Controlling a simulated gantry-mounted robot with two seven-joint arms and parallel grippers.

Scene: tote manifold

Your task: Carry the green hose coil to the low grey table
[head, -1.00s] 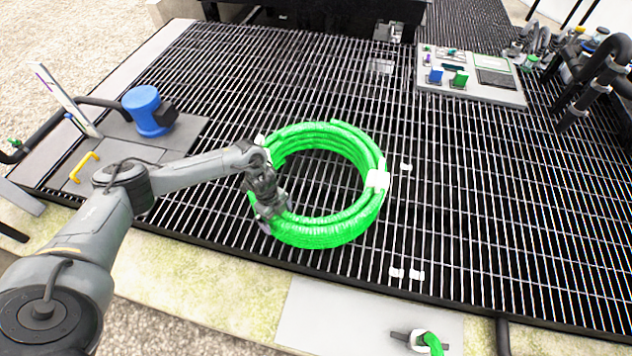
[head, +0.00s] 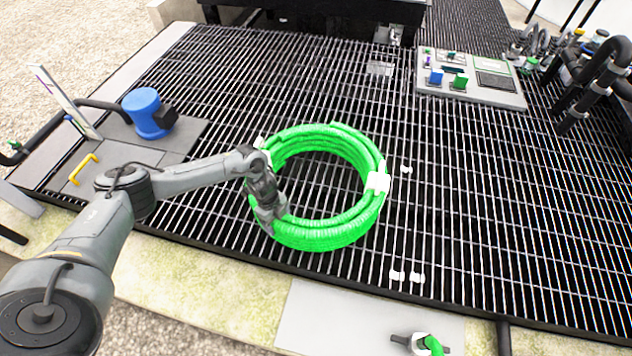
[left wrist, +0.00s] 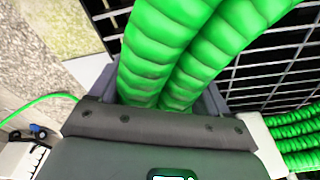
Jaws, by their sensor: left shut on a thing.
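The green hose coil (head: 330,235) is a bright green ribbed ring with white ties, lying over the dark metal grating in the head view. My left gripper (head: 268,212) is at the coil's left side, shut on its hose strands. In the left wrist view the strands of the green hose coil (left wrist: 180,50) run up from between the jaws of my left gripper (left wrist: 160,98). The fingertips are mostly hidden by the hose and the gripper body. I cannot tell whether the coil touches the grating. My right gripper is not in view. I cannot make out the low grey table with certainty.
A blue motor-like unit (head: 147,112) stands on a grey plate at the left, near a yellow handle (head: 84,167). A panel with small coloured blocks (head: 470,80) lies at the back right. Dark pipes (head: 590,85) stand at the right edge. The grating (head: 480,200) right of the coil is mostly clear.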

